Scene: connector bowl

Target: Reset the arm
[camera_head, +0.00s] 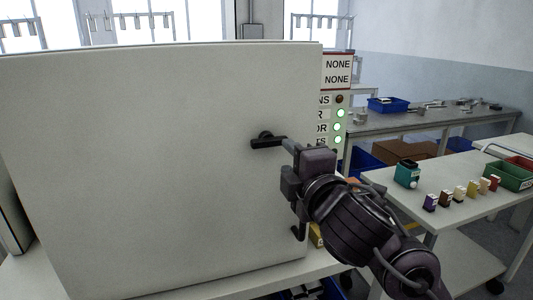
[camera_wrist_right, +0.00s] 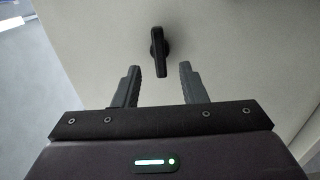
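My right gripper (camera_wrist_right: 157,85) is open in the right wrist view, its two fingers apart with nothing between them. A black handle (camera_wrist_right: 158,52) on a pale door or panel lies just beyond the fingertips. In the head view my right arm comes in from the lower right, and the right gripper (camera_head: 292,147) is close to the black handle (camera_head: 268,141) on the large white panel (camera_head: 150,170). I cannot tell from the head view whether they touch. My left gripper does not show in either view.
A white table (camera_head: 450,175) at the right holds a teal box (camera_head: 407,174), several small coloured connectors (camera_head: 459,193) and a green bin (camera_head: 510,178). Behind it, a long grey bench (camera_head: 430,119) carries a blue bin (camera_head: 388,104). An indicator board (camera_head: 338,100) stands behind the panel's right edge.

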